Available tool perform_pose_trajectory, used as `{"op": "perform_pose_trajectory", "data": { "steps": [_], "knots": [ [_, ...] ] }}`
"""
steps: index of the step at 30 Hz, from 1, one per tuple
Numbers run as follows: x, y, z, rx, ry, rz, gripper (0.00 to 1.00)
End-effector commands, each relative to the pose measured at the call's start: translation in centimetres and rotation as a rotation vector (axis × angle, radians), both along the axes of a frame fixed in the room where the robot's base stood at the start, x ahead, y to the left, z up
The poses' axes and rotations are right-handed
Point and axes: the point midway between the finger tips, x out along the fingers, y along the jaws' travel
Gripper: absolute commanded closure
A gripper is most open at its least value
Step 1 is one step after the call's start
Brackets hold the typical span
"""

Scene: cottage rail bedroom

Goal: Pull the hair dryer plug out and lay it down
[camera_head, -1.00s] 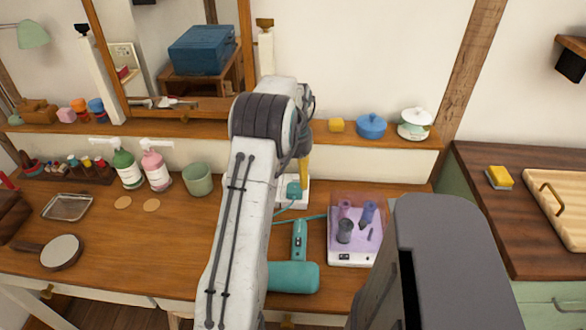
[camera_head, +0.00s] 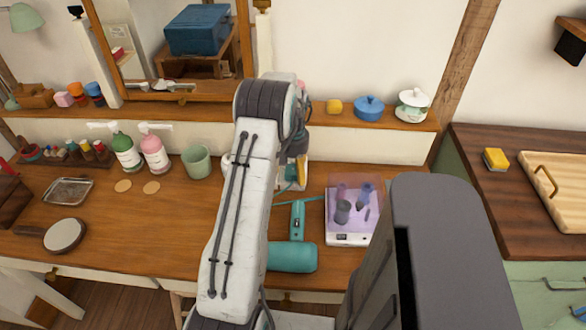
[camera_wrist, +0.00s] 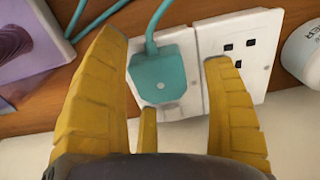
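The teal hair dryer plug (camera_wrist: 163,76) sits at the left half of a white double socket (camera_wrist: 258,70) in the wrist view, its cord running up and away. My gripper (camera_wrist: 166,48) is open, with yellow fingers on either side of the plug. A gap shows between the plug and the right finger; contact at the left finger cannot be told. In the head view my arm largely hides the gripper and the socket (camera_head: 302,181). The teal hair dryer (camera_head: 292,257) lies on the wooden dressing table (camera_head: 190,232), just right of my arm.
A clear-lidded box with curlers (camera_head: 350,238) stands right of the dryer. A green cup (camera_head: 196,161) and pump bottles (camera_head: 153,149) stand left of my arm. A round hand mirror (camera_head: 64,236) lies at the left. The table's middle left is bare.

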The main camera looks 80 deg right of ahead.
Motion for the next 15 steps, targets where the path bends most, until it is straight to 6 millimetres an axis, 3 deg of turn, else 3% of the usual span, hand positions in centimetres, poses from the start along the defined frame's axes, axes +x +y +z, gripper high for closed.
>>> {"op": "perform_pose_trajectory", "data": {
  "steps": [15],
  "knots": [
    [0.01, -0.01, 0.03, 0.0, 0.0, 0.0, 0.7]
  ]
}}
